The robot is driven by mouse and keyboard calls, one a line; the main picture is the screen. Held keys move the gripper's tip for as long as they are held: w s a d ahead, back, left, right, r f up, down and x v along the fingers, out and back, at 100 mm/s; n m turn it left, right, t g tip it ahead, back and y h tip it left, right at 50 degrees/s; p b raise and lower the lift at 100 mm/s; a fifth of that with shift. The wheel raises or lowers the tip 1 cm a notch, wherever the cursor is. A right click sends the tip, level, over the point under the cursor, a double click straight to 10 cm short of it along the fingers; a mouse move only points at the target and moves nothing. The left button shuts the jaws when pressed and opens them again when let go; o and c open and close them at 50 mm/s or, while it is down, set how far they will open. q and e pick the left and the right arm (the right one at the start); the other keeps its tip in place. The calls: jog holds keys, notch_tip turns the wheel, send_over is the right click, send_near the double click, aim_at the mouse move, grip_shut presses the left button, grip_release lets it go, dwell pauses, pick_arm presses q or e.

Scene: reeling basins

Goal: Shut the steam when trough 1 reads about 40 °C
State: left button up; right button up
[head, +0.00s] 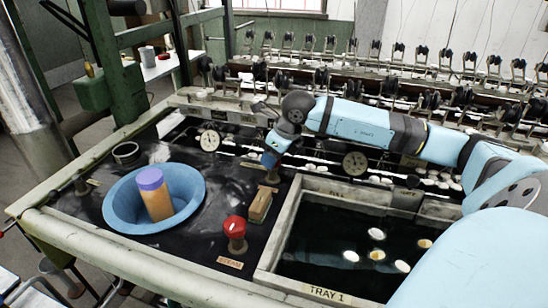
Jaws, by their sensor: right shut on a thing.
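A red knob (235,227) stands upright on the dark bench top, with a plate reading STEAM (230,263) in front of it. A round dial (355,162) sits behind the trough and another dial (210,140) is further left; both are too small to read. My right gripper (270,161) points down behind the red knob, apart from it, shut on a small dark fitting (272,177) mostly hidden by the fingers. My left gripper is out of view.
A blue basin (117,205) holding an orange cylinder with a purple top (156,197) stands at left. A small brown block (260,205) lies between the red knob and my right gripper. Rows of reeling spindles (430,97) fill the back. A green post (117,80) rises at left.

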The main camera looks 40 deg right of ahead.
jog(key=shift+m, duration=0.6)
jog(key=o, duration=0.9)
jog(key=shift+r, duration=0.15)
jog(key=p+v, duration=0.1)
jog(key=v, duration=1.2)
jog(key=shift+s+a+r, duration=0.15)
jog(key=shift+s+r, duration=0.1)
